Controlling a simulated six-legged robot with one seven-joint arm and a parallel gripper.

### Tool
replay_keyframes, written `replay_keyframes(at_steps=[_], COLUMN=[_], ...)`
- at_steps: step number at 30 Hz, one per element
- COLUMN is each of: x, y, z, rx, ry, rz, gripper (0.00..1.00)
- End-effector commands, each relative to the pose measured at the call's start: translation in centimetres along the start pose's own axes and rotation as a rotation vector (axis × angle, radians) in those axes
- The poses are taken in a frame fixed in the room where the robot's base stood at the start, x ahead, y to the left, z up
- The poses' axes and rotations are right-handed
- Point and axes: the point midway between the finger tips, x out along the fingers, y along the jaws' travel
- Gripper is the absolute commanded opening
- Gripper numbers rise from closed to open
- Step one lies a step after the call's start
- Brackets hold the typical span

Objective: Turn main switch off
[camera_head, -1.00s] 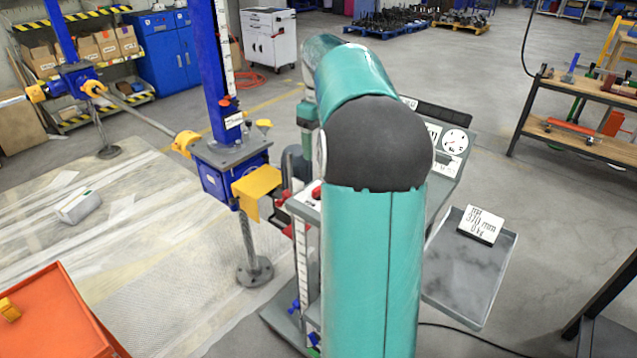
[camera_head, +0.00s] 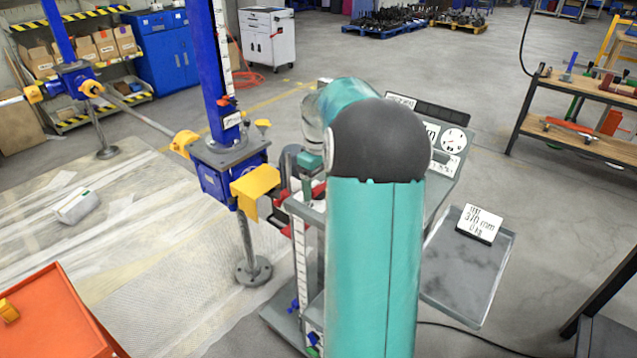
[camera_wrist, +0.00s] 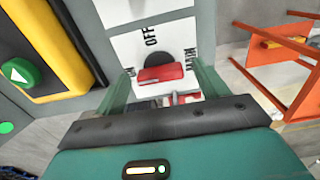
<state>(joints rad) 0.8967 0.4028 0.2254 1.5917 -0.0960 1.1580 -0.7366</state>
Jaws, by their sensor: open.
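In the wrist view the main switch is a red handle (camera_wrist: 162,74) in front of a dark round disc (camera_wrist: 156,58) on a white label plate (camera_wrist: 172,38). "OFF" is printed above it, smaller lettering at its left reads like "ON", and "MAIN" is at its right. The handle lies crosswise in the picture, its left end towards the small lettering. My gripper (camera_wrist: 165,80) is open, with one green finger on each side of the handle. I cannot tell whether either finger touches it. In the head view my arm hides the switch and most of my gripper.
An orange frame (camera_wrist: 285,60) stands at right. In the head view a blue screw jack (camera_head: 222,170) with a yellow bracket (camera_head: 255,188) stands left of my arm, and a grey tray (camera_head: 460,280) is at right.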

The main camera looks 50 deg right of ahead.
Motion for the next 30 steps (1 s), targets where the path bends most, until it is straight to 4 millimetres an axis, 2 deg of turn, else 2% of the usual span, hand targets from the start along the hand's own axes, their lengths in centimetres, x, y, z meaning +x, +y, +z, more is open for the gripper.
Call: replay_keyframes(at_steps=[2, 8, 9, 20, 30], x=[-0.03, -0.05, -0.06, -0.11, -0.16], y=[0.0, 0.0, 0.01, 0.0, -0.06], z=[0.0, 0.0, 0.0, -0.02, -0.08], rx=[0.0, 0.0, 0.0, 0.051, 0.271], ry=[0.0, 0.0, 0.0, 0.001, 0.001], rz=[0.0, 0.0, 0.0, 0.0, 0.001], gripper=[0.69, 0.3, 0.28, 0.28, 0.28])
